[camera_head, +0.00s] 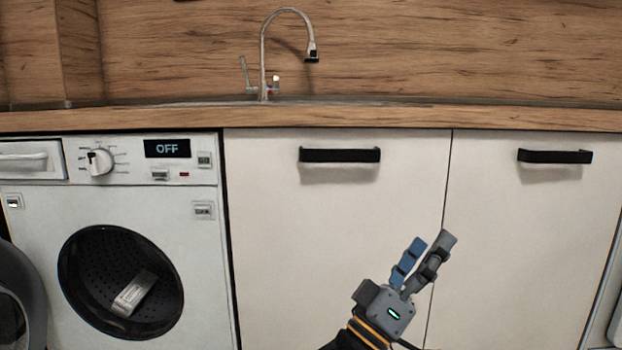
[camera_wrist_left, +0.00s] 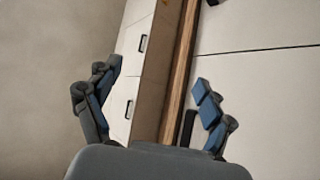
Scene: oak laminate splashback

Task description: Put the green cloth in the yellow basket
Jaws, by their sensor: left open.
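I see no green cloth and no yellow basket that I can make out in either view. A pale grey, flat-looking object (camera_head: 133,292) lies inside the washing machine drum; I cannot tell what it is. My left gripper (camera_head: 431,242) is open and empty in front of the white cabinet doors, right of the washing machine. Its spread fingers also show in the left wrist view (camera_wrist_left: 155,85), with nothing between them. My right gripper is not in view.
The washing machine (camera_head: 205,260) reads OFF, and its round door (camera_head: 15,300) stands open at the left edge. White cabinets (camera_head: 290,240) with black handles (camera_head: 340,155) fill the right. A wooden counter (camera_head: 400,118) with a tap (camera_head: 264,60) runs above.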

